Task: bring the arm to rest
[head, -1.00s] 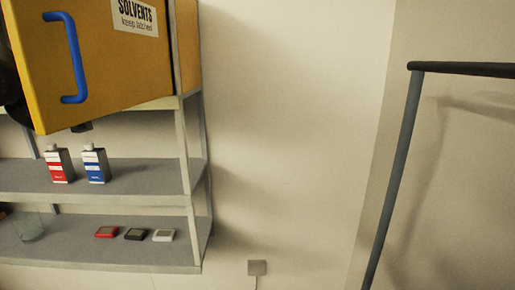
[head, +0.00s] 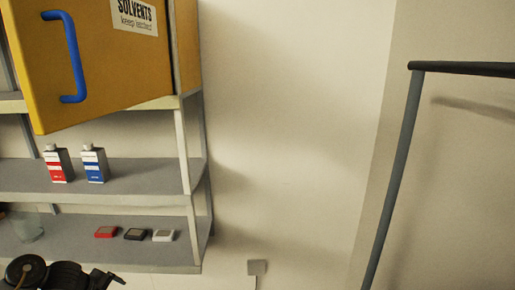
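Part of my arm (head: 55,273) shows as dark links at the bottom left of the head view, in front of the lower shelf. No gripper fingers can be made out on it, and neither gripper is in view. The yellow solvents cabinet (head: 110,75) with its blue handle (head: 72,58) stands at the upper left, with its door face angled towards me. Nothing touches the handle.
A grey shelf rack (head: 120,176) holds a red-labelled can (head: 58,165) and a blue-labelled can (head: 95,165). Below are a glass (head: 28,228) and three small boxes, red (head: 106,232), black (head: 135,234) and white (head: 164,235). A dark rail (head: 400,160) stands right.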

